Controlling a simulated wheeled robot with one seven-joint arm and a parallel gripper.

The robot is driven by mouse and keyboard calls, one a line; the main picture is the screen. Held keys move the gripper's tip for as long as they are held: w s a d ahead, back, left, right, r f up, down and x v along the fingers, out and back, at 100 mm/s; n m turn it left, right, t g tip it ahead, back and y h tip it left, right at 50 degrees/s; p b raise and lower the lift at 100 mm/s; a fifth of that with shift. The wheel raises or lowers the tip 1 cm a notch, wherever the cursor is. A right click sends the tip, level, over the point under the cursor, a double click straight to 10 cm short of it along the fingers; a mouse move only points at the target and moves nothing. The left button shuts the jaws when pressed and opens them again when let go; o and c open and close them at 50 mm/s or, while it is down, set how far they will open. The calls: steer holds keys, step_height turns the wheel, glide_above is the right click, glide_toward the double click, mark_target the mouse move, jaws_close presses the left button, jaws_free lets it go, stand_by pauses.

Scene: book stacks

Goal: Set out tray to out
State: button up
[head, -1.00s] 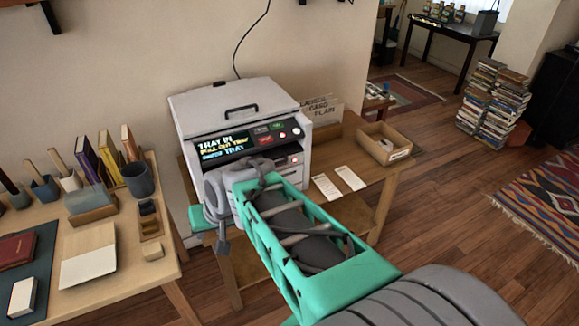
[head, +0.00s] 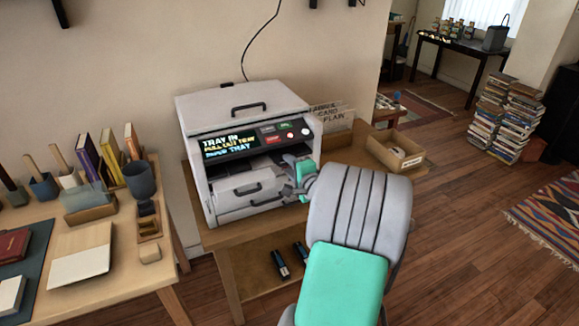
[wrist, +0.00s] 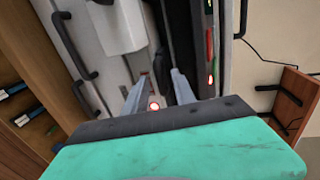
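The grey-white printer (head: 245,105) stands on a wooden side table, its lit screen (head: 229,144) showing lines about the tray, the top one seeming to read "TRAY IN". Below the screen is a dark slot, then pale fronts with dark handles (head: 247,188); I cannot tell for certain which part is the tray. My gripper (head: 292,162) is at the printer's front right, partly hidden by my arm. In the wrist view my gripper (wrist: 159,80) has its fingers apart near the printer's front, with a red-ringed button (wrist: 154,106) showing between them. I see nothing clearly held.
A card holder (head: 329,120) and an open box (head: 395,150) stand right of the printer. Dark cylinders (head: 281,263) lie on the lower shelf. A desk with books and a mug (head: 139,179) is at left. Book piles (head: 500,120) stand on the floor at back right.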

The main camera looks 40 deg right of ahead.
steer(key=shift+w, duration=0.25)
steer(key=shift+c, duration=0.4)
jaws_close()
steer(key=shift+f, duration=0.1)
stand_by(0.8)
